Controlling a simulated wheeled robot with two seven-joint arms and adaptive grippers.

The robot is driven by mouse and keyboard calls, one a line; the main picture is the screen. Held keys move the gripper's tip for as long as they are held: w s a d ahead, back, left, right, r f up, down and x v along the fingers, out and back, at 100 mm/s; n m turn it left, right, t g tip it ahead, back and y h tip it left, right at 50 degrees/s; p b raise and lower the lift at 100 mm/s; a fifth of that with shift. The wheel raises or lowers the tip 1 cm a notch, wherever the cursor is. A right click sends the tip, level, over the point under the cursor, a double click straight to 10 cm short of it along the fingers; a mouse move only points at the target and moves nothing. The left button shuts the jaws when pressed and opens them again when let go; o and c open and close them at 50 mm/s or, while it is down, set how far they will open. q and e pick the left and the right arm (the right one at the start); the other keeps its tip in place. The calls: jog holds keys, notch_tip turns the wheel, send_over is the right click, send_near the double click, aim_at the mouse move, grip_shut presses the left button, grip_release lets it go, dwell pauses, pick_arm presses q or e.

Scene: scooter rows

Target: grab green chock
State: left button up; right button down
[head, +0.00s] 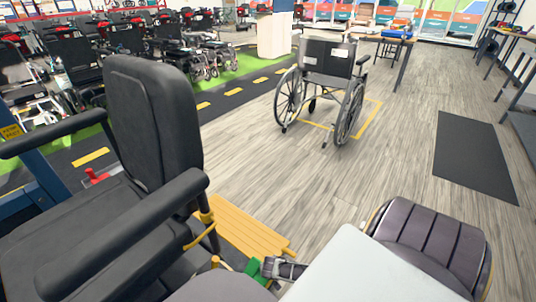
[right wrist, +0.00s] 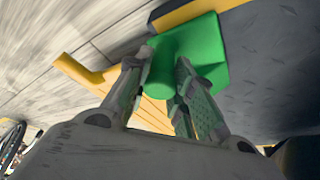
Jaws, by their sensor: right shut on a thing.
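The green chock (head: 257,270) is at the bottom centre of the head view, beside the black chair and the yellow slatted platform; part of it is hidden. In the right wrist view the green chock (right wrist: 205,50) is a block with a rounded grip pointing toward me. My right gripper (head: 272,268) has its fingers on either side of that grip, and the right wrist view shows the gripper (right wrist: 158,75) shut on it. I cannot tell whether the chock is touching the floor. My left gripper is not in view.
A black scooter seat with armrests (head: 155,120) stands close on the left. A yellow slatted platform (head: 240,228) lies beside it. A wheelchair (head: 327,62) stands farther ahead, and a dark mat (head: 475,155) lies at right. The wooden floor between them is clear.

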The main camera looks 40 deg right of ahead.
jog(key=shift+d, duration=0.1)
jog(key=c, duration=1.1)
grip_release()
jog(key=shift+c, duration=0.2)
jog(key=shift+s+r, duration=0.1)
jog(key=shift+r, duration=0.15)
jog(key=v, duration=1.1)
jog(key=shift+r, duration=0.2)
